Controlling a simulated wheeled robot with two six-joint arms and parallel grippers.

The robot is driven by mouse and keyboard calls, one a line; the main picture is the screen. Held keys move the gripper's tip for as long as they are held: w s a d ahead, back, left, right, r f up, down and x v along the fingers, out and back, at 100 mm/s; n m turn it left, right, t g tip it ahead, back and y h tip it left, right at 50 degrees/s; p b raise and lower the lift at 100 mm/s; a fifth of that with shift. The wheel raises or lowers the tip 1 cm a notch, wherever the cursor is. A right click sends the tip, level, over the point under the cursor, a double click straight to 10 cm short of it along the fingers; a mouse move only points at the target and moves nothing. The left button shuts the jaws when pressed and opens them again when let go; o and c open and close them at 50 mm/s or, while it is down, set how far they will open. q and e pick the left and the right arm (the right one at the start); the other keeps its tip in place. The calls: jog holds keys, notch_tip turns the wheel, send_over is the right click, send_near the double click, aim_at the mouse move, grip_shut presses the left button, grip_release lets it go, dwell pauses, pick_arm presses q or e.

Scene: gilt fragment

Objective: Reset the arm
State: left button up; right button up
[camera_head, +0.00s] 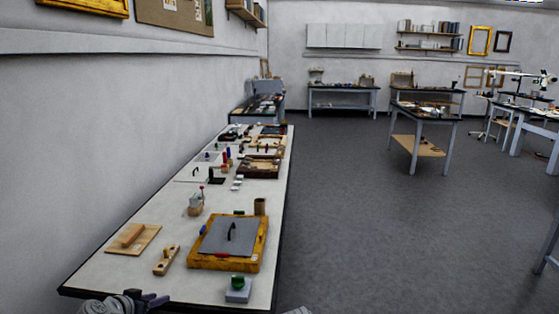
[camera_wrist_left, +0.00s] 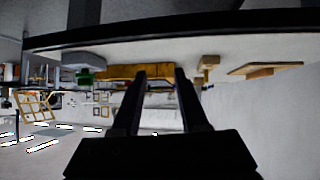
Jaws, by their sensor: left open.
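My left gripper (camera_head: 152,299) is at the bottom edge of the head view, at the near end of the long white-topped bench (camera_head: 100,275). In the left wrist view, which is upside down, the two dark fingers (camera_wrist_left: 162,74) stand apart with nothing held between them. A yellow-framed box with a grey panel and black handle (camera_head: 233,240) lies on the bench beyond and right of the gripper. My right gripper does not show.
Near the gripper are a grey block with a green knob (camera_head: 238,288), a small wooden piece (camera_head: 166,261) and a wooden board with a block (camera_head: 133,238). A wall runs along the left. Open grey floor (camera_head: 350,225) lies to the right, with other tables beyond.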

pick_arm(q)
jog(key=s+d+f+m+g+h+p, duration=0.1)
jog(key=s+d+f+g, duration=0.15)
jog(key=d, duration=0.65)
jog(key=s+d+f+m+g, duration=0.1)
jog(key=s+d+f+g, duration=0.15)
jog(key=d, duration=0.65)
jog(key=s+d+f+g+y+p, duration=0.1)
jog(key=s+d+g+y, duration=0.4)
jog(key=s+d, duration=0.6)
jog(key=shift+s+f+g+p, duration=0.25)
jog(key=shift+s+g+p, duration=0.2)
jog(key=shift+s, duration=0.3)
